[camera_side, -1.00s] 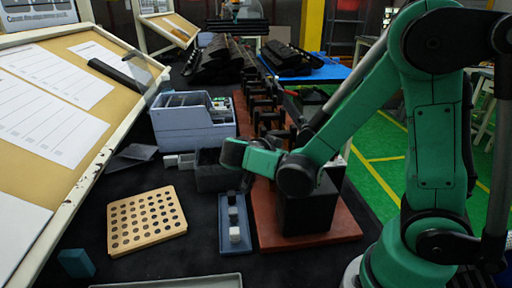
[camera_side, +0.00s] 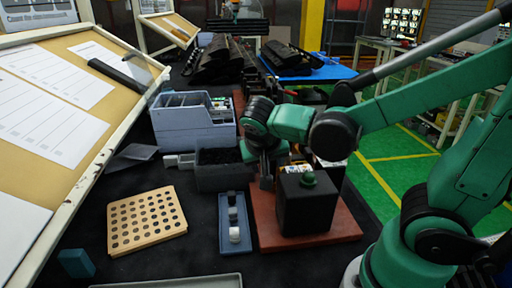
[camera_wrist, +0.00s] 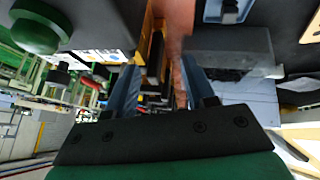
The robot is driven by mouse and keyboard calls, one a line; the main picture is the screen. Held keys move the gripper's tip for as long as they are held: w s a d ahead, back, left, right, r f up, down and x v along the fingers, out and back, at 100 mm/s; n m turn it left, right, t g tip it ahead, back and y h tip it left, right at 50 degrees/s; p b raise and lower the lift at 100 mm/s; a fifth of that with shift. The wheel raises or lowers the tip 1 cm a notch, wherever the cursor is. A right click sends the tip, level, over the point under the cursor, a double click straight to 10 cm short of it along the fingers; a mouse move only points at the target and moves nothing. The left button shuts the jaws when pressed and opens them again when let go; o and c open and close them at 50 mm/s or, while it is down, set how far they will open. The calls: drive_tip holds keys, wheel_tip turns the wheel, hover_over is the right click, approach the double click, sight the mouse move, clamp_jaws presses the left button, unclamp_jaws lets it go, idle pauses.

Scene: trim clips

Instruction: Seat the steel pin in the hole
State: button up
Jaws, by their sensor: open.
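I cannot make out a steel pin in either view. A tan board with rows of round holes (camera_side: 147,219) lies flat at the left of the dark table; its holes look empty, and I cannot tell which one the task means. My gripper (camera_side: 266,181) points down beside the black box, over the far left part of the red-brown base. In the wrist view its two bluish fingers stand apart, with nothing seen held between them; my gripper (camera_wrist: 160,88) is open. The fingertips' height above the base is unclear.
A black box (camera_side: 306,212) with a green button stands on the red-brown base (camera_side: 335,226). A blue tray (camera_side: 228,246) holds small pale blocks. A dark open bin (camera_side: 218,178) and a grey-blue organiser (camera_side: 193,132) stand behind.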

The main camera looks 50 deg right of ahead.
drive_tip(key=a+n+t+y, duration=0.1)
drive_tip(key=n+y, duration=0.1)
drive_tip(key=a+r+n+t+y, duration=0.1)
drive_tip(key=a+n+y, duration=0.1)
drive_tip(key=n, duration=0.1)
drive_tip(key=s+a+n+t+y, duration=0.1)
drive_tip(key=n, duration=0.1)
drive_tip(key=shift+a+r+n+t+y, duration=0.3)
drive_tip(key=shift+a+y, duration=0.05)
drive_tip(key=shift+y, duration=0.05)
drive_tip(key=shift+a+r+n+t, duration=0.15)
drive_tip(key=shift+a+n+t, duration=0.15)
drive_tip(key=shift+n, duration=0.1)
drive_tip(key=c, duration=0.3)
wheel_tip(320, 180, up, 2)
drive_tip(key=m+g, duration=0.7)
drive_tip(key=m, duration=0.5)
hover_over(288, 165)
drive_tip(key=shift+w+d+r, duration=0.15)
drive_tip(key=shift+w+r, duration=0.05)
drive_tip(key=shift+w, duration=0.05)
drive_tip(key=shift+d+f, duration=0.1)
drive_tip(key=shift+d, duration=0.1)
drive_tip(key=shift+f, duration=2.65)
